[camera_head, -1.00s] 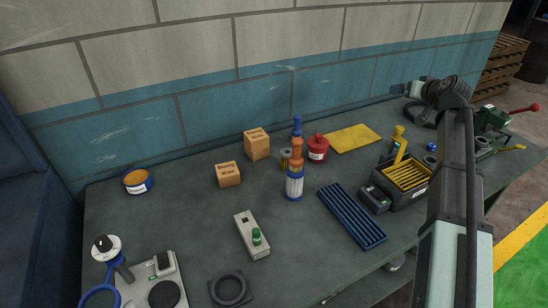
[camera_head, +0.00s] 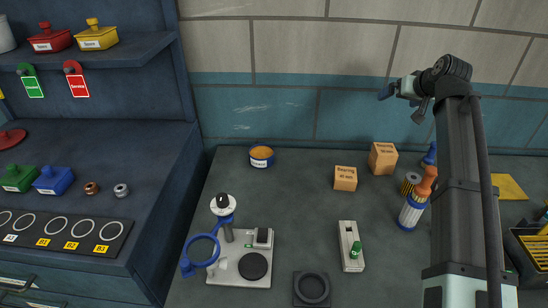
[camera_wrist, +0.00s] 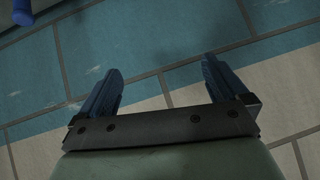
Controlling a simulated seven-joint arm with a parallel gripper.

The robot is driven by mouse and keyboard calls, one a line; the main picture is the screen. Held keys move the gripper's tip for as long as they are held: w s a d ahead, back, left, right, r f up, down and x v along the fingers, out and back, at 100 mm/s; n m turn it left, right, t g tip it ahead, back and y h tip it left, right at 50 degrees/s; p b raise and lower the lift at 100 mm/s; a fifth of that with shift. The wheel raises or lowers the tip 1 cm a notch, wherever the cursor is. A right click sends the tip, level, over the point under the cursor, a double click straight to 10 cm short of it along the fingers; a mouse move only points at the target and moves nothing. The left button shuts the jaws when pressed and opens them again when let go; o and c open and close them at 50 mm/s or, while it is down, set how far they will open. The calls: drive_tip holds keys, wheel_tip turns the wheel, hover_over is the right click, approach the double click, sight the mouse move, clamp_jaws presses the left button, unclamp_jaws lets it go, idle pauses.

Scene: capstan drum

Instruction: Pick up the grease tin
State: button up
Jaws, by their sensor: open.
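A round blue tin (camera_head: 262,158) with an orange-brown top and a white label stands upright near the back left of the bench; its label is too small to read surely, but it fits the grease tin. My gripper (camera_head: 386,92) is high in front of the wall, to the right of the tin and well apart from it. In the wrist view my gripper (camera_wrist: 162,66) has its two blue fingers spread, with only wall between them. The tin is not in the wrist view.
Two cardboard boxes (camera_head: 345,178) (camera_head: 382,158) stand right of the tin. A shelf unit (camera_head: 90,190) rises at the left. Bench around the tin is clear.

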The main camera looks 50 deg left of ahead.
drive_tip(key=s+a+f+n+g+h, duration=0.1)
drive_tip(key=s+a+f+g, duration=0.15)
drive_tip(key=s+a, duration=0.5)
drive_tip(key=s+a+f+n+g+h, duration=0.15)
drive_tip(key=s+a+f, duration=0.25)
drive_tip(key=a, duration=0.6)
drive_tip(key=n+h, duration=0.3)
drive_tip(key=h, duration=0.1)
approach(261, 153)
drive_tip(key=f, duration=0.3)
drive_tip(key=shift+w+f+m+g, duration=0.25)
drive_tip(key=shift+w+f+g, duration=0.05)
drive_tip(key=shift+f, duration=0.05)
drive_tip(key=shift+w+a+f, duration=0.1)
drive_tip(key=shift+a+f, duration=0.05)
drive_tip(key=shift+f, duration=0.85)
drive_tip(key=shift+w+a+f, duration=0.1)
drive_tip(key=shift+a+f, duration=0.05)
drive_tip(key=shift+f, duration=0.8)
drive_tip(key=shift+w+a+f, duration=0.1)
drive_tip(key=shift+a+f, duration=0.05)
drive_tip(key=shift+f, duration=0.85)
drive_tip(key=shift+c, duration=0.2)
drive_tip(key=c, duration=1)
drive_tip(key=shift+o, duration=0.2)
drive_tip(key=shift+r, duration=0.1)
